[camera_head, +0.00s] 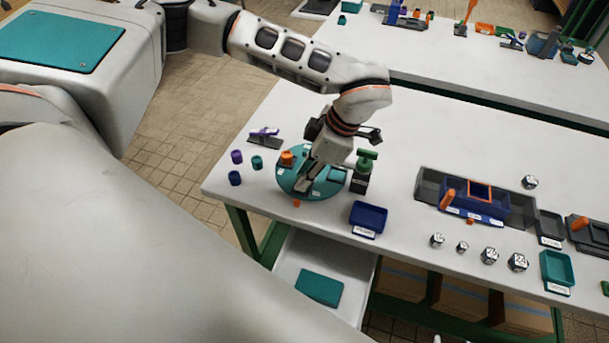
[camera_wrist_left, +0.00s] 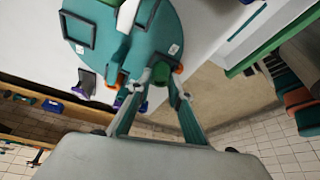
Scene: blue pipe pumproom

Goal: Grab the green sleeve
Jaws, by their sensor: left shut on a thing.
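My left gripper (camera_head: 303,187) reaches down over the front part of a round teal disc (camera_head: 323,187) on the table. In the left wrist view, its two fingers (camera_wrist_left: 158,86) close around a small dark green piece (camera_wrist_left: 156,98), which looks like the green sleeve. The disc (camera_wrist_left: 110,45) lies just beyond the fingertips there. In the head view the gripper hides the held piece. A separate teal-green cylinder (camera_head: 257,162) stands on the table left of the disc, apart from the gripper. My right gripper is out of view.
An orange piece (camera_head: 287,158) sits on the disc. Purple (camera_head: 237,157) and navy (camera_head: 235,178) cylinders stand left of it. A green-topped dark stand (camera_head: 361,178) is close right of the gripper, with a blue tray (camera_head: 368,218) in front. The table behind my arm is mostly clear.

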